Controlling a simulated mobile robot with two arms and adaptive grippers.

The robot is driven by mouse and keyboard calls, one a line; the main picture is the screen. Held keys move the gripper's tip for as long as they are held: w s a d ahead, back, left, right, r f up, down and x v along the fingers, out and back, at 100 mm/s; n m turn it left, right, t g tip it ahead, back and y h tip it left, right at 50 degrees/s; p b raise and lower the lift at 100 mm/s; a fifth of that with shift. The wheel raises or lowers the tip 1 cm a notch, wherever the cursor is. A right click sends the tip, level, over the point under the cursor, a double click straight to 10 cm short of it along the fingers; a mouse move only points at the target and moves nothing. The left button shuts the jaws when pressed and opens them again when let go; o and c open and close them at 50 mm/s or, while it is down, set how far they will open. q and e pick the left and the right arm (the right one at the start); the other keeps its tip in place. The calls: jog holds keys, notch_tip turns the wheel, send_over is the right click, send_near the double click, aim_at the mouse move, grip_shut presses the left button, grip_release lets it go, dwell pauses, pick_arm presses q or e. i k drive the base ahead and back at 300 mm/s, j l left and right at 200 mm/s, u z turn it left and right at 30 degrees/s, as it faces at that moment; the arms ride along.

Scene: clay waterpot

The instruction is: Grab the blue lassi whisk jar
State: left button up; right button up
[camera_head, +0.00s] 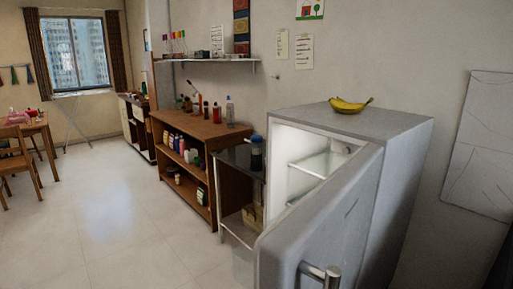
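A dark jar with a blue top (256,155) stands upright on the black top of a small metal rack (233,161), just left of the open fridge. It is the closest match to the blue lassi whisk jar, but it is too small to be sure. The fridge door's edge is close to its lower right. Neither of my grippers is in view.
The grey fridge (398,133) stands with its door (325,215) open toward me, blocking the front right. Bananas (350,105) lie on top. A wooden shelf unit (195,138) with bottles is behind the rack. A table (25,128) and chairs are far left. The tiled floor (120,220) is clear.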

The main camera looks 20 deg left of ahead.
aim_at(256, 143)
jog(key=j, duration=0.65)
jog(key=k+j+z, duration=0.1)
jog(key=j, duration=0.6)
jog(key=i+j, duration=0.2)
jog(key=j, duration=0.15)
jog(key=i+j+z, duration=0.1)
jog(key=j, duration=0.2)
jog(key=i+j, duration=0.2)
jog(key=j, duration=0.15)
jog(key=i+j+z, duration=0.1)
jog(key=j, duration=0.25)
jog(key=i+j, duration=0.25)
jog(key=j, duration=0.15)
jog(key=i+j+z, duration=0.1)
jog(key=j, duration=0.25)
jog(key=i+j, duration=0.15)
jog(key=j, duration=0.2)
